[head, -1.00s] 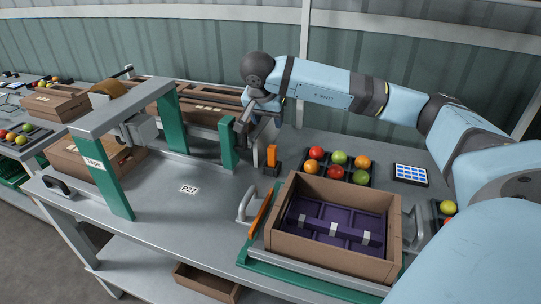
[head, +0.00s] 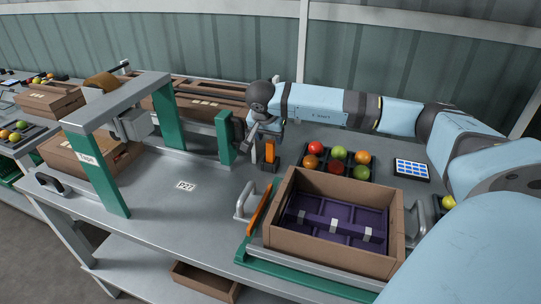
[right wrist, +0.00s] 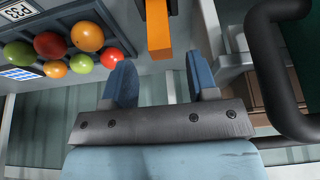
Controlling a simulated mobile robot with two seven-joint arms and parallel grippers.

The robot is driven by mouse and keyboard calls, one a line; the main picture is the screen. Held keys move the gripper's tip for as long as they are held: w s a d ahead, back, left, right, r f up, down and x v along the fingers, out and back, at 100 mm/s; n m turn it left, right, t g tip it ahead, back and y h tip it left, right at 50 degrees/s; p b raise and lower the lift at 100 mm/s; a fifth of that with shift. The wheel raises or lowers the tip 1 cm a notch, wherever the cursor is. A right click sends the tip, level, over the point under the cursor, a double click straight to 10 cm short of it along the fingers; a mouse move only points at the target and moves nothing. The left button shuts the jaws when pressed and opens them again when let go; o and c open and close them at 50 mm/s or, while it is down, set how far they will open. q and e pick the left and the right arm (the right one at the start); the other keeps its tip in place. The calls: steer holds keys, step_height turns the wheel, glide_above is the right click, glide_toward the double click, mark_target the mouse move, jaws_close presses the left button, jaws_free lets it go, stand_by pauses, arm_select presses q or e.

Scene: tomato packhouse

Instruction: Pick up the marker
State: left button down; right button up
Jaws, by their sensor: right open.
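The marker looks to be the orange upright piece (head: 270,151) in a small dark holder on the bench, left of the tomato tray. In the right wrist view the orange piece (right wrist: 158,32) lies ahead of the fingertips, roughly midway between them and not touched. My right gripper (head: 251,136) is beside it on the left in the head view, low over the bench. In the right wrist view my right gripper (right wrist: 161,75) is open and empty. My left gripper is not in view.
A tray of tomatoes (head: 318,170) and a keypad-like panel (head: 411,169) stand to the right. An open carton (head: 330,254) with a purple insert is in front. A green-legged tape frame (head: 99,170) stands left.

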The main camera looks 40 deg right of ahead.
mark_target(270, 142)
steer(key=x, duration=0.3)
steer(key=shift+a, duration=0.2)
steer(key=shift+w+d+f, duration=0.1)
steer(key=shift+d+f, duration=0.1)
steer(key=shift+f, duration=0.15)
steer(key=shift+c, duration=1.1)
steer(key=c, duration=0.7)
steer(key=shift+c, duration=0.2)
steer(key=shift+r, duration=0.1)
